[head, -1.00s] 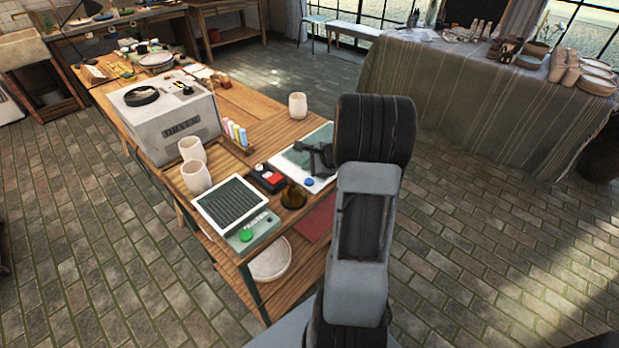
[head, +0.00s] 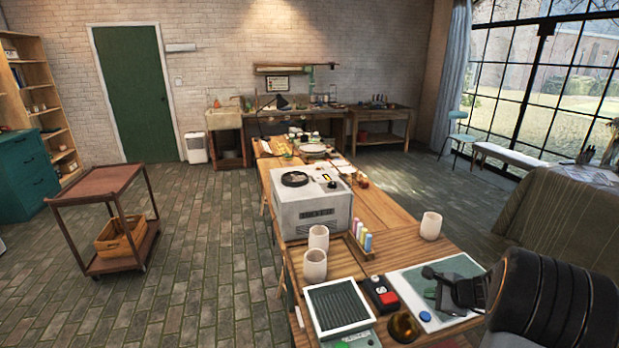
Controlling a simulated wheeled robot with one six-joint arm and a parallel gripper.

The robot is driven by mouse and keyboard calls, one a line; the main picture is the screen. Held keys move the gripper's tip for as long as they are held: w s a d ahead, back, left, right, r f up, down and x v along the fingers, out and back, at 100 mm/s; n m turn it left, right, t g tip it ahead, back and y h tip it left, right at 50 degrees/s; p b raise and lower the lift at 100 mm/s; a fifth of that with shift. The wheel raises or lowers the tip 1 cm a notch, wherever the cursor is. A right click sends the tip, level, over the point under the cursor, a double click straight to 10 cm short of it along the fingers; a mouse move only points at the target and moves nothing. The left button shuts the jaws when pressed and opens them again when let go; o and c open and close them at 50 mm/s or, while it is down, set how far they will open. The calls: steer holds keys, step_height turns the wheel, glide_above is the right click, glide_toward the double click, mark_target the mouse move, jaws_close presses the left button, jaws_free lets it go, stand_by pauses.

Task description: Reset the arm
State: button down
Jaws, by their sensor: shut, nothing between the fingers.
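My arm comes in from the lower right of the head view. My gripper (head: 436,284), dark grey, shows at its end, over the green-and-white board (head: 408,283) on the near right of the wooden workbench. The gripper looks shut and empty. Its fingertips are small and dark, and I cannot tell whether they touch the board. Part of the board is hidden behind the gripper and arm.
The workbench (head: 385,222) holds a white box-shaped machine (head: 310,210), pale cups (head: 431,226), coloured sticks (head: 363,238), a red-and-black button box (head: 381,294) and a grooved panel (head: 338,306). A brown cart (head: 105,187) stands left. Brick floor between is clear.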

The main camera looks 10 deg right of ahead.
steer(key=s+a+r+n+g+h, duration=0.1)
steer(key=s+a+r+n+g, duration=0.1)
steer(key=s+a+r+n, duration=0.3)
steer(key=s+a+r+n+g+h, duration=0.2)
steer(key=s+a+r+n, duration=0.3)
steer(key=s+a+n, duration=0.7)
steer(key=a+n, duration=0.4)
steer(key=a, duration=0.1)
steer(key=shift+a+r+n+h, duration=0.3)
steer(key=shift+a+r+n, duration=0.05)
steer(key=shift+r+n, duration=0.05)
